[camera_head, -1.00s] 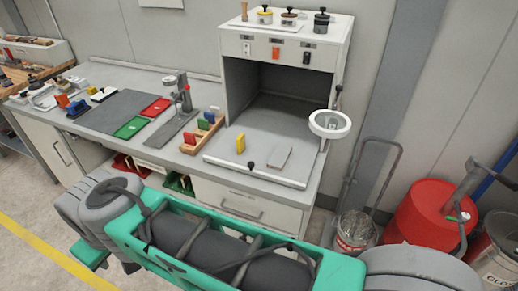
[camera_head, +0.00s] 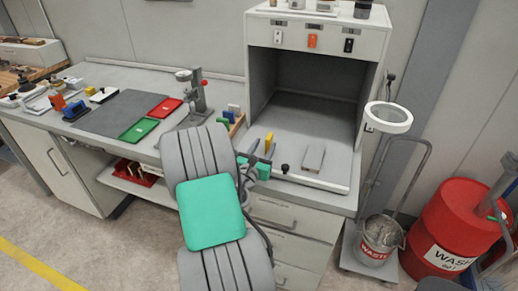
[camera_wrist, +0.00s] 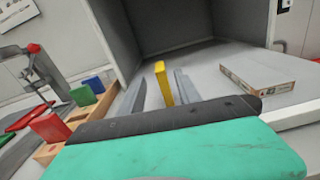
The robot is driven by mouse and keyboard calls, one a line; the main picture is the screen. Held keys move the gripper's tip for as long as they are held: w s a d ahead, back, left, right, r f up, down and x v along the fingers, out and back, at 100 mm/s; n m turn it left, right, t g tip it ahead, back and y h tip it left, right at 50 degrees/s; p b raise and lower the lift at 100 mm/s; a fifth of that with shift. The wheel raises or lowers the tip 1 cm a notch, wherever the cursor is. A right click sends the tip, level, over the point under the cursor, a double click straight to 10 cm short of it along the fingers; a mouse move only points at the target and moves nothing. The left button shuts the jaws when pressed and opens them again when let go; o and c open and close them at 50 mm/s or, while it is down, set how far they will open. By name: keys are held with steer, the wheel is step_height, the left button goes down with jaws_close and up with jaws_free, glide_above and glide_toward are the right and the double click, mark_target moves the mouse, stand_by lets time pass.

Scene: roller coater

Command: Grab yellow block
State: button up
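The yellow block (camera_head: 269,142) stands upright on the grey floor of the open-fronted cabinet (camera_head: 318,62), near its front edge. In the wrist view the yellow block (camera_wrist: 163,83) shows between and beyond the two grey fingers of my gripper (camera_wrist: 158,92). The fingers are spread apart, one on each side of the block in the picture. Whether they reach around it in depth I cannot tell. In the head view my gripper (camera_head: 256,160) is at the cabinet's front edge, just in front of the block, partly hidden by my arm.
A flat grey piece (camera_head: 314,158) lies right of the block; it shows as a flat box (camera_wrist: 257,75) in the wrist view. A wooden rack (camera_wrist: 92,112) with coloured blocks stands to the left. A ring-shaped lamp (camera_head: 388,118) stands at the cabinet's right.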

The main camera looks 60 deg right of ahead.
mark_target(272, 135)
steer(key=shift+d+f+n, duration=0.2)
steer(key=shift+d+n, duration=0.1)
steer(key=shift+n, duration=0.1)
steer(key=d+p, duration=0.1)
steer(key=d, duration=0.4)
steer(key=w+d+p, duration=0.1)
steer(key=d, duration=0.1)
steer(key=shift+d+f+p, duration=0.15)
steer(key=shift+d+p, duration=0.05)
steer(key=shift+p, duration=0.1)
steer(key=shift+c, duration=0.2)
jaws_close()
